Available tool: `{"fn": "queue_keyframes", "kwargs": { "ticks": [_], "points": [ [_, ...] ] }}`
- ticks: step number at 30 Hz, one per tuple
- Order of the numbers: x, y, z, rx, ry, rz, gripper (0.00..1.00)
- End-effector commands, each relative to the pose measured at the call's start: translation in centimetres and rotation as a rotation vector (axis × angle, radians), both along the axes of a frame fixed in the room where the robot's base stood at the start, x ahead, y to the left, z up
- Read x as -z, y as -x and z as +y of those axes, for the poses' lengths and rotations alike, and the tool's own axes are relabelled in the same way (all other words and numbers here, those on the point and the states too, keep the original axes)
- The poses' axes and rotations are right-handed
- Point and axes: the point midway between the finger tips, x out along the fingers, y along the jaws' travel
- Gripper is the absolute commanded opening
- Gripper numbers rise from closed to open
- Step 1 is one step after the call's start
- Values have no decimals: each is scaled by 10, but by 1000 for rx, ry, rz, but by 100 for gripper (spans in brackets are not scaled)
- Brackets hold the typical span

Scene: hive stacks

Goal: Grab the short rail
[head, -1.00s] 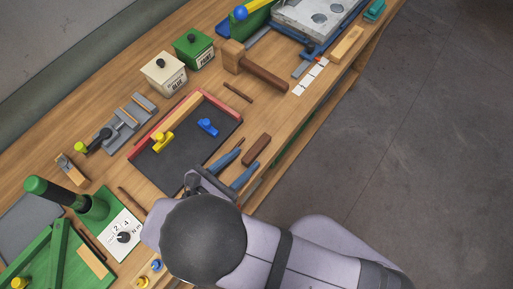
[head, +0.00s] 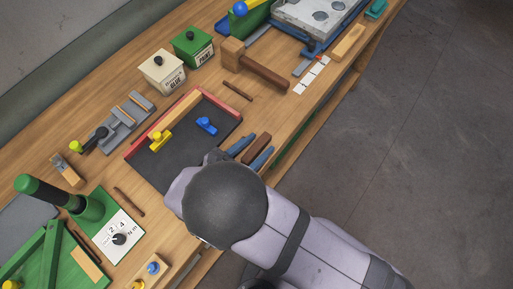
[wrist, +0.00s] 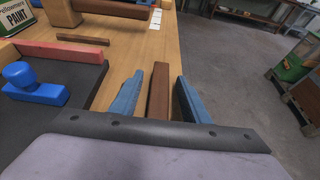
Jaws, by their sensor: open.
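A brown wooden bar (head: 257,147), apparently the short rail, lies on the bench near its front edge. My gripper (head: 251,150) is open, with one blue finger on each side of the bar. In the wrist view, the bar (wrist: 159,92) stands between the two fingers (wrist: 159,98), with a visible gap on each side. The bar's near end is hidden behind my gripper's dark front edge.
A black mat (head: 182,164) with red rails, a yellow-knobbed piece (head: 160,141) and a blue-knobbed piece (head: 206,126) is left of my gripper. A thin dark strip (head: 238,91) and a mallet (head: 262,70) lie beyond. The bench's front edge is close on the right.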

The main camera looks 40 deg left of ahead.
Motion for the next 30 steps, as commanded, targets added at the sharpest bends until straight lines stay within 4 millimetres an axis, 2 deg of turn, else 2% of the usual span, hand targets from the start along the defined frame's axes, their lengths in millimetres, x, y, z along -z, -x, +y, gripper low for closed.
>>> {"fn": "queue_keyframes", "kwargs": {
  "ticks": [5,10,23,30],
  "points": [
    [0,0,0,0,0,0,40],
    [0,0,0,0,0,0,0],
    [-3,0,0,0,-1,0,0],
    [-18,0,1,0,-3,0,0]
  ]
}}
